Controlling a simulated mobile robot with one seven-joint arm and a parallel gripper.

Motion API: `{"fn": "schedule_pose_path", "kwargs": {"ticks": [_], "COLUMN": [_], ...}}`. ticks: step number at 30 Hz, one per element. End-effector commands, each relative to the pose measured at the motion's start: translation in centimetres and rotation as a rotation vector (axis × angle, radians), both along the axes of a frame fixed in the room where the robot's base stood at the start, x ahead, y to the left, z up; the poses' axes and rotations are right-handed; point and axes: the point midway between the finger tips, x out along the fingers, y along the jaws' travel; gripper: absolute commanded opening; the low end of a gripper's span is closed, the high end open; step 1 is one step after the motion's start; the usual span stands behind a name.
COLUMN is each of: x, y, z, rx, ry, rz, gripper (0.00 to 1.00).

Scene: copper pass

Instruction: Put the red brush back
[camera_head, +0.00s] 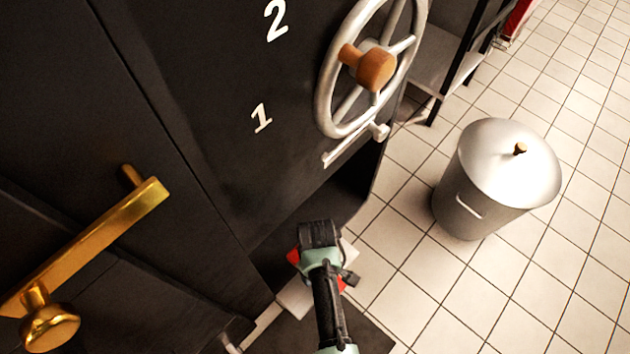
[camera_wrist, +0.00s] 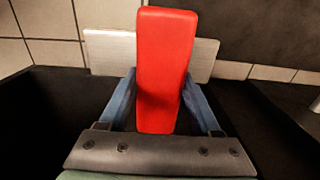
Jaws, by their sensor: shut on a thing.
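The red brush (camera_wrist: 165,60) shows in the wrist view as a long red block between the two fingers of my gripper (camera_wrist: 160,88). My gripper is shut on it. In the head view, my gripper (camera_head: 318,258) is low at the bottom centre, in front of the dark cabinet, and hides most of the brush. Only red bits of the brush (camera_head: 342,284) show at its sides. A pale flat plate (camera_wrist: 112,52) lies behind the brush in the wrist view. I cannot tell whether the brush touches it.
The dark cabinet (camera_head: 190,110) carries a spoked handwheel (camera_head: 330,75), a brass lever handle (camera_head: 110,232) and the numbers 1 and 2. A lidded metal bin (camera_head: 480,190) stands on the tiled floor to the right. A shelf rack (camera_head: 432,72) stands behind. Tiles right of the bin are clear.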

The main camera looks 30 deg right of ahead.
Motion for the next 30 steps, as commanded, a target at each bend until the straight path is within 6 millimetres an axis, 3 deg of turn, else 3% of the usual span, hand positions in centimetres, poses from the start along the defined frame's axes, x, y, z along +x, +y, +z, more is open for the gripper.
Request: {"fn": "schedule_pose_path", "kwargs": {"ticks": [8,15,30], "x": [0.1,0.0,0.2], "y": [-0.1,-0.1,0.3], "z": [-1.6,-5.0,-5.1], "rx": [0.000,0.000,0.000], "ry": [-0.002,-0.001,-0.002], "rz": [0.001,0.001,0.002], "gripper": [0.04,0.04,0.04]}}
